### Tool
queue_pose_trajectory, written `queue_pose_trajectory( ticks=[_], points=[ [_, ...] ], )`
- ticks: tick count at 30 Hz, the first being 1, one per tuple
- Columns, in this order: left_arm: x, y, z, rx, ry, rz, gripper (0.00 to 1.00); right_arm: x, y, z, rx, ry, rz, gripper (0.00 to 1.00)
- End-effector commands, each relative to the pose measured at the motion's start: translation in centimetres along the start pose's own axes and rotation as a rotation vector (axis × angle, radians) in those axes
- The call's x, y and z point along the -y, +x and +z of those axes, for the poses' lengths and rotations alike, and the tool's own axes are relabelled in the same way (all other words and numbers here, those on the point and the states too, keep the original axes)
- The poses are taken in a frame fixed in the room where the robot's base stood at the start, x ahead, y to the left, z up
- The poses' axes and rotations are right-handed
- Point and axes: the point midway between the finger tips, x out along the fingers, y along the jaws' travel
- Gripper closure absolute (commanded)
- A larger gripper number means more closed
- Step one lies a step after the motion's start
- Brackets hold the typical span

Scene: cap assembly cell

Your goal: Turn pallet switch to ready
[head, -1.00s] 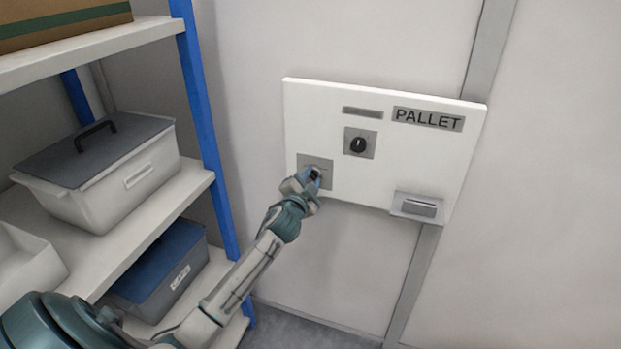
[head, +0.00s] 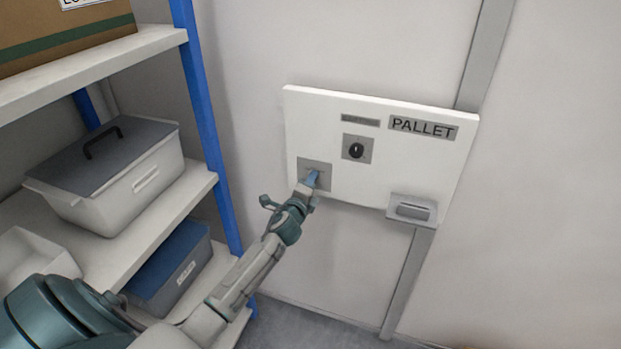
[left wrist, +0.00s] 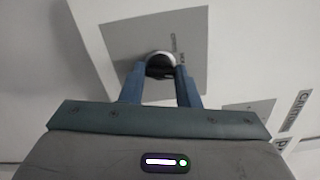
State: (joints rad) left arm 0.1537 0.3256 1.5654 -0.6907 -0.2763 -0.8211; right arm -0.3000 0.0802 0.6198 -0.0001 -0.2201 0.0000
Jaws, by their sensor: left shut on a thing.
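The white panel (head: 385,165) on the wall carries a grey label (head: 422,127) reading PALLET. A round switch knob (left wrist: 160,57) with a pale rim and dark middle sits on the panel's lower-left grey plate (left wrist: 125,38). My left gripper (head: 312,179) is shut on this knob, with its blue fingers on either side of it in the left wrist view (left wrist: 158,76). In the head view the gripper hides the knob. The small marks beside the knob are too small to read. My right gripper is in neither view.
A second black knob (head: 356,150) sits above and right of the held one. A grey holder (head: 412,210) juts from the panel's lower right. A shelf with a blue post (head: 205,120) and a lidded bin (head: 110,175) stands left of my arm.

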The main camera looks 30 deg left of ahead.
Motion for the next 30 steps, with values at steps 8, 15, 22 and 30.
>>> queue_pose_trajectory(
  ticks=[8, 15, 22, 30],
  points=[
    [0.0, -0.1, 0.0, -0.001, 0.249, 0.003, 0.94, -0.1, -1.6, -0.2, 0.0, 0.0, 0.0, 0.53],
    [-0.1, -0.1, 0.0, -0.001, 0.415, 0.003, 0.94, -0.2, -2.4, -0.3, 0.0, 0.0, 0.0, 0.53],
    [-0.2, -0.1, 0.0, -0.001, 0.511, 0.003, 0.94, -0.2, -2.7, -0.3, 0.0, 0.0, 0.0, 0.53],
    [-0.3, -0.1, 0.0, -0.001, 0.552, 0.003, 0.94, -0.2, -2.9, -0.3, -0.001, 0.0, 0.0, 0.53]
  ],
)
